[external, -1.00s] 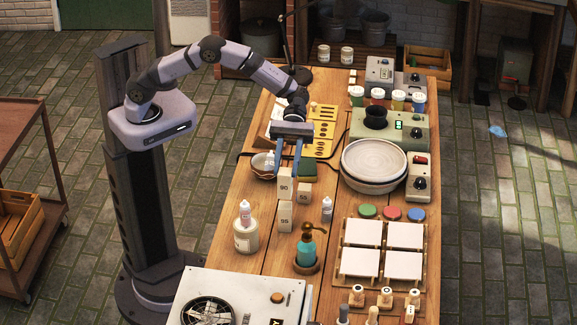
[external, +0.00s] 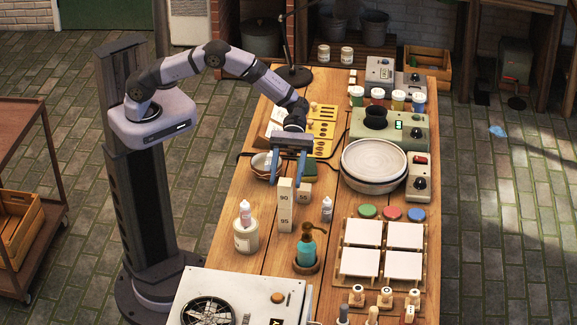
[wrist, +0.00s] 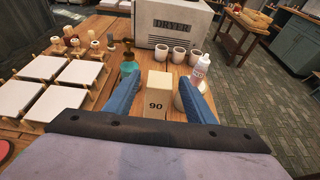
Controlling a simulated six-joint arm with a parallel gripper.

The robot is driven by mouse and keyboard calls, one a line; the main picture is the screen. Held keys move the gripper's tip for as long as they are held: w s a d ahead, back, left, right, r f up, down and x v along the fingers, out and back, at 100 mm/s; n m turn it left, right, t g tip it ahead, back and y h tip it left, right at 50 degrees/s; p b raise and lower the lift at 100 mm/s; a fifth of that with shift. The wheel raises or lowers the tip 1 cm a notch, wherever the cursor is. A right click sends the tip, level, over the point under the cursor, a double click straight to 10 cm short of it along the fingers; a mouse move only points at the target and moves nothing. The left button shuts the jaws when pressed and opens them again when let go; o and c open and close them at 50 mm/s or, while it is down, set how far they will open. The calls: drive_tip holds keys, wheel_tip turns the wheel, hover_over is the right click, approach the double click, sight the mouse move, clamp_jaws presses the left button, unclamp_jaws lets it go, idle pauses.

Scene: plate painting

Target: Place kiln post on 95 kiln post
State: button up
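The kiln post marked 90 (external: 285,190) stands upright on top of the kiln post marked 95 (external: 285,218), making one tall column. In the wrist view, the 90 post (wrist: 155,98) shows between my two blue fingers, with a gap on each side. My gripper (external: 287,184) is open, with its fingertips around the height of the 90 post's top and a little behind it. The 95 post is hidden below the 90 post in the wrist view. Another pale post marked 55 (external: 304,192) stands right of the column.
A white jar (external: 246,236) with a bottle stands to the left, and a teal pump bottle (external: 307,246) in front. A small bottle (external: 327,209) stands to the right. White tiles (external: 361,262) on a rack are at the right.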

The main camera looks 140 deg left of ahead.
drive_tip(key=shift+a+r, duration=0.1)
drive_tip(key=shift+r, duration=0.05)
drive_tip(key=b+v, duration=0.3)
drive_tip(key=v, duration=0.9)
drive_tip(key=s+d+f+m+g+y, duration=0.1)
drive_tip(key=s+d+f+m+g, duration=0.15)
drive_tip(key=d, duration=0.35)
drive_tip(key=s+d+f+m+g, duration=0.1)
drive_tip(key=d+m+g, duration=0.15)
drive_tip(key=d, duration=0.45)
drive_tip(key=s+d+f+m+g+y, duration=0.1)
drive_tip(key=d+f+m+g, duration=0.1)
drive_tip(key=d+m, duration=0.3)
drive_tip(key=s+d+f+m+g+y, duration=0.1)
drive_tip(key=s+d+m+y, duration=0.3)
drive_tip(key=s+m, duration=0.4)
drive_tip(key=s+d+f+m+g+y, duration=0.1)
drive_tip(key=s+d+f+m+y, duration=0.2)
drive_tip(key=s+d+m, duration=0.3)
drive_tip(key=shift+s+f+m+g+y, duration=0.4)
drive_tip(key=shift+s+f+m, duration=0.35)
drive_tip(key=shift+s+m, duration=1.25)
